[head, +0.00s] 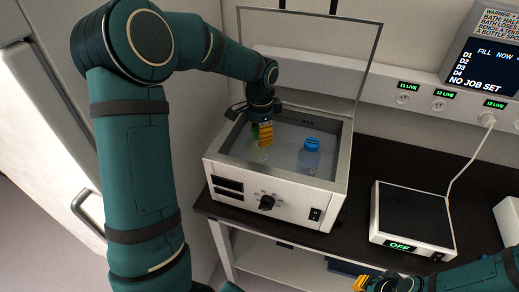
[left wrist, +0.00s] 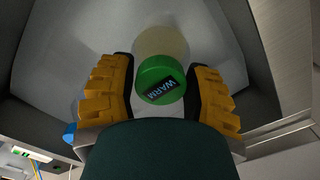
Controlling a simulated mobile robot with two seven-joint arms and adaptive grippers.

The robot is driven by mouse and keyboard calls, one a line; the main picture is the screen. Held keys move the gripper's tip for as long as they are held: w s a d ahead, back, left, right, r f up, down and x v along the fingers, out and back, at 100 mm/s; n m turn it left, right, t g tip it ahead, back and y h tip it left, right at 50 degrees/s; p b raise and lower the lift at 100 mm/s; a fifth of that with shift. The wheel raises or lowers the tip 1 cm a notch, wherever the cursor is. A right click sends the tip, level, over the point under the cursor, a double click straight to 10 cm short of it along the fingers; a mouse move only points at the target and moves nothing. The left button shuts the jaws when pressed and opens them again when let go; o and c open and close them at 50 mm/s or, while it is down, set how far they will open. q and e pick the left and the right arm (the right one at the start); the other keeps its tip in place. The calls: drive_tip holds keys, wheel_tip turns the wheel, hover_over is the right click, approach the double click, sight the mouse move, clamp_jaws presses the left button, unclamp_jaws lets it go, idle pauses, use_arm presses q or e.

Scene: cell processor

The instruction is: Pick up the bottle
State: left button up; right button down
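My left gripper (head: 265,134) reaches down into the open water bath (head: 233,190) from above. In the left wrist view its yellow fingers (left wrist: 160,85) stand on either side of a round green cap (left wrist: 154,67) labelled WARM. The cap nearly fills the space between the dark pads; whether they press on it is unclear. A little green of this capped bottle (head: 254,132) shows beside the fingers in the head view; most of the bottle is hidden. A second bottle (head: 308,160) with a blue cap stands at right in the bath. My right gripper (head: 372,284) is partly visible at the bottom edge.
The bath's raised clear lid (head: 376,50) stands behind my left gripper, and its walls surround the fingers. A white device reading OFF (head: 412,215) sits to the right on the dark bench (head: 385,165). A cable runs from it to a wall socket (head: 487,119).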

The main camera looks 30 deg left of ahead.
use_arm(q)
clamp_jaws()
drive_tip(key=shift+r, duration=0.1)
